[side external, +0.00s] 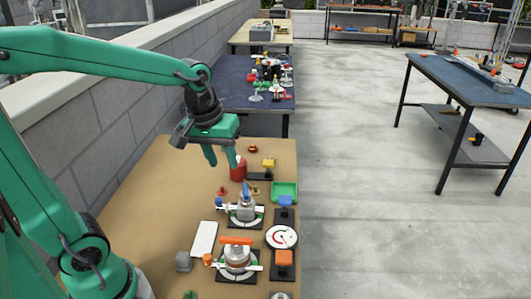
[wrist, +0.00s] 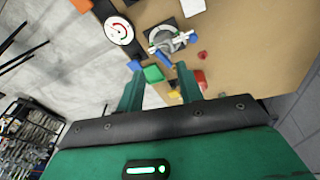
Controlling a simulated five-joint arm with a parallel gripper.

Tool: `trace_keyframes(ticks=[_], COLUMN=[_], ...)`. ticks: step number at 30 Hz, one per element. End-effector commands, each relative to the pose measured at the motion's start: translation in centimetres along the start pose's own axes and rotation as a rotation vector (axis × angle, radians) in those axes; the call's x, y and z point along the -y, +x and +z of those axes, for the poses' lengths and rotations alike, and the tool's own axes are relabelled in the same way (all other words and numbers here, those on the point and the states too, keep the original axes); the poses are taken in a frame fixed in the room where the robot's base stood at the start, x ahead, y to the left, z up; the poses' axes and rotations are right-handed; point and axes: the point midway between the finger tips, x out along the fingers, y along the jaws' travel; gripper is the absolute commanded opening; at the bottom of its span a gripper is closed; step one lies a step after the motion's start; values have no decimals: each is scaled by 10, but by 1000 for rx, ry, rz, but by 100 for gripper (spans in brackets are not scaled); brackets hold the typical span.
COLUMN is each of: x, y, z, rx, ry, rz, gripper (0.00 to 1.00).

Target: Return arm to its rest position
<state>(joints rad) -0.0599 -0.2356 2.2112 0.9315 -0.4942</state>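My gripper (side external: 221,156) is green and hangs above the far part of the brown work table (side external: 165,190). Its two fingers are spread apart with nothing between them. In the wrist view my gripper (wrist: 162,85) also shows both fingers apart, with the table top beyond them. A red cylinder (side external: 238,170) stands on the table just below and right of the fingers in the side view. No object is held.
A dial gauge (side external: 282,237), a green tray (side external: 285,191), an orange-handled valve (side external: 237,256) and a blue-handled valve (side external: 244,207) stand on the table's right half. A white plate (side external: 204,238) lies left of them. The table's left side is mostly bare. A stone wall (side external: 110,130) runs along the left.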

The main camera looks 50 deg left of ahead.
Motion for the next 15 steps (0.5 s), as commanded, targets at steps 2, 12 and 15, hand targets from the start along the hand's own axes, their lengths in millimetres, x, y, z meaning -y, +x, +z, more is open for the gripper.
trace_keyframes(ticks=[2,12,15], x=[3,17,21], y=[-10,-37,-42], z=[10,52,63], rx=[-29,-148,-183], ry=[62,334,408], rz=[17,66,75], gripper=[36,36,36])
